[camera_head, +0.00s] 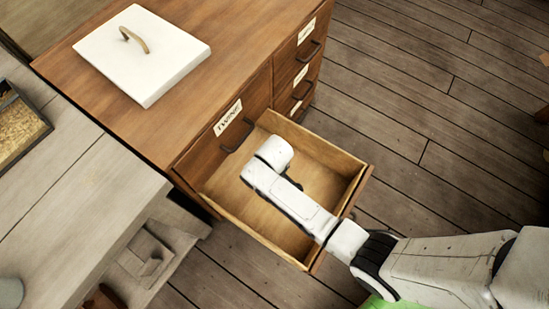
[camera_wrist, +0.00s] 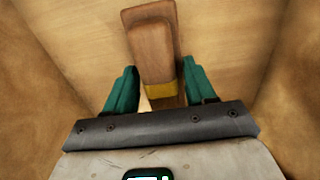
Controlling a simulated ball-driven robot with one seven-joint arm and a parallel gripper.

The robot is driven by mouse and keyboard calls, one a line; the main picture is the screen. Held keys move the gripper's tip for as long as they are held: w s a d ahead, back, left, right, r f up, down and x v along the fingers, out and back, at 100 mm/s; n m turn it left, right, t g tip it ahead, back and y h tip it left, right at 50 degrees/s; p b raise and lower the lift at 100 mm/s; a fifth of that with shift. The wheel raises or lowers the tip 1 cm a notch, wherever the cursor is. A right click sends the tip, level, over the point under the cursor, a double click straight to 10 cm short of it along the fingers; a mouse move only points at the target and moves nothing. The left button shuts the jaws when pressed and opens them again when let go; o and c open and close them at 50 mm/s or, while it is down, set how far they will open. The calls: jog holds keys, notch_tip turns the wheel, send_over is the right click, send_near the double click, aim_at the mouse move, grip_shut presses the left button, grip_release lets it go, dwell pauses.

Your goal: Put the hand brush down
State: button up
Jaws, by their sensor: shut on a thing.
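The hand brush (camera_wrist: 152,45) shows in the wrist view as a brown wooden body with a yellow band near my jaws. My gripper (camera_wrist: 162,76) has green fingers on both sides of it and is shut on it. Pale wood walls and floor surround them in the wrist view. In the head view my white arm reaches down into the open drawer (camera_head: 328,155). The gripper and the brush are hidden there behind the arm. I cannot tell whether the brush touches the drawer's bottom.
The drawer belongs to a wooden cabinet (camera_head: 85,62) with more labelled, shut drawers. A white lidded box or slab (camera_head: 150,62) with a handle lies on top. A grey bench (camera_head: 75,190) with a tray (camera_head: 18,125) stands at left.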

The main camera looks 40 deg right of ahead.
jog(key=shift+f, duration=0.1)
jog(key=o, duration=1.2)
notch_tip(320, 180, up, 12)
jog(key=p, duration=0.5)
jog(key=s+d+r+m, duration=0.2)
jog(key=s+d+r, duration=0.2)
jog(key=s+r, duration=0.2)
jog(key=s+d+r+m+t, duration=0.1)
jog(key=s+r, duration=0.4)
jog(key=s, duration=0.5)
jog(key=d+m, duration=0.1)
jog(key=d, duration=0.1)
jog(key=shift+s+d+r, duration=0.2)
jog(key=shift+d+r, duration=0.15)
notch_tip(320, 180, up, 22)
jog(key=p, duration=2.2)
jog(key=shift+r+p, duration=0.15)
jog(key=shift+p, duration=0.2)
